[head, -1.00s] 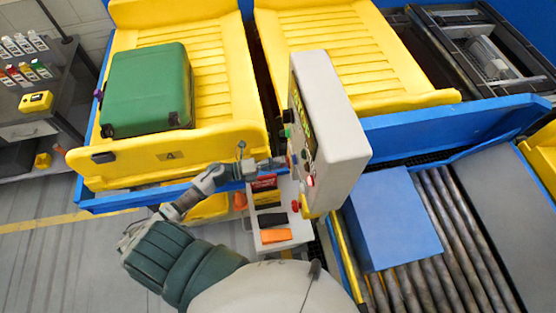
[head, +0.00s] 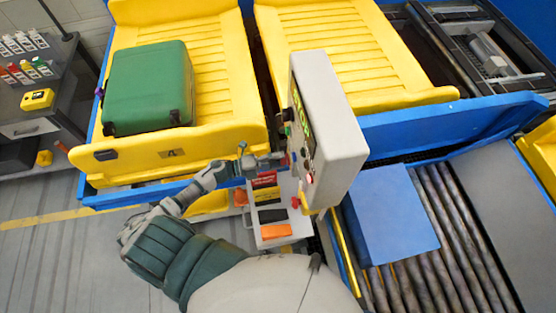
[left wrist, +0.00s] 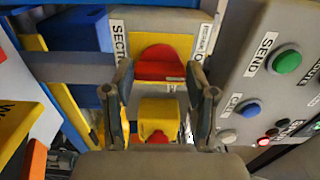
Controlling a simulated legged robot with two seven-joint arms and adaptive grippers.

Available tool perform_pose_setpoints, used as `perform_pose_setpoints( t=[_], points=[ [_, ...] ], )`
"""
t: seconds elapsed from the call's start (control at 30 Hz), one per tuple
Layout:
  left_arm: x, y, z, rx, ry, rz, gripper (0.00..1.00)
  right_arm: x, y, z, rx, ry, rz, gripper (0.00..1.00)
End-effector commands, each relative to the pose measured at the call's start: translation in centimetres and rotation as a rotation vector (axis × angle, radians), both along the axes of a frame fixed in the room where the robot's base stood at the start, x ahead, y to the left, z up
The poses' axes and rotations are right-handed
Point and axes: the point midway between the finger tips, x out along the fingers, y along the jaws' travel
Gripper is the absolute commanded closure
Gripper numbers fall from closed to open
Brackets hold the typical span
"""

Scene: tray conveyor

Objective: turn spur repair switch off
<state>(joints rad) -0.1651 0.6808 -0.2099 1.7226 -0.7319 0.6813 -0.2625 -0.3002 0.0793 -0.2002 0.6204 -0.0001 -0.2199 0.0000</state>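The grey control box (head: 330,120) stands upright in the middle of the head view. In the left wrist view its face (left wrist: 232,85) carries a green SEND button (left wrist: 287,61) and a blue button (left wrist: 248,108). A red rounded knob (left wrist: 158,66) on a yellow plate lies ahead of the fingers, between labels, one partly reading "SECT". I cannot tell whether it is the spur repair switch. My left gripper (head: 280,159) is beside the box's left side; its fingers (left wrist: 160,78) are apart and empty, with no clear contact. My right gripper is out of view.
A small shelf (head: 285,236) with coloured tags is below the gripper. A yellow tray (head: 225,145) with a green suitcase (head: 150,90) is at left. A blue box (head: 388,220) sits on rollers (head: 470,240) at right. A yellow block with a red part (left wrist: 158,115) shows between the fingers.

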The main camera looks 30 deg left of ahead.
Motion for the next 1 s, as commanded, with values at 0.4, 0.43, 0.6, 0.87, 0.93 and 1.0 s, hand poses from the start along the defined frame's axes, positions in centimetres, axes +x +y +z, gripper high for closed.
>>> perform_pose_setpoints(
  t=[0.4,0.43,0.6,0.87,0.93,1.0],
  points=[
    [-0.1,0.1,-0.1,0.002,0.003,0.001,0.19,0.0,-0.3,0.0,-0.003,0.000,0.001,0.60],
    [-0.1,0.2,-0.1,0.002,0.003,0.001,0.19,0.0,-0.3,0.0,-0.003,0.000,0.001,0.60],
    [-1.4,1.9,-0.2,0.004,0.005,0.002,0.19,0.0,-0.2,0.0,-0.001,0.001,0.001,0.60],
    [-4.9,6.8,-0.4,0.002,0.007,0.003,0.19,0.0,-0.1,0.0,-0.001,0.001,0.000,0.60],
    [-5.7,7.8,-0.4,0.003,0.007,0.003,0.19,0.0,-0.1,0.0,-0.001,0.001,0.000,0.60],
    [-6.3,8.7,-0.4,0.001,0.007,0.003,0.19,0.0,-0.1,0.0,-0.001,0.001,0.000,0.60]
  ],
)
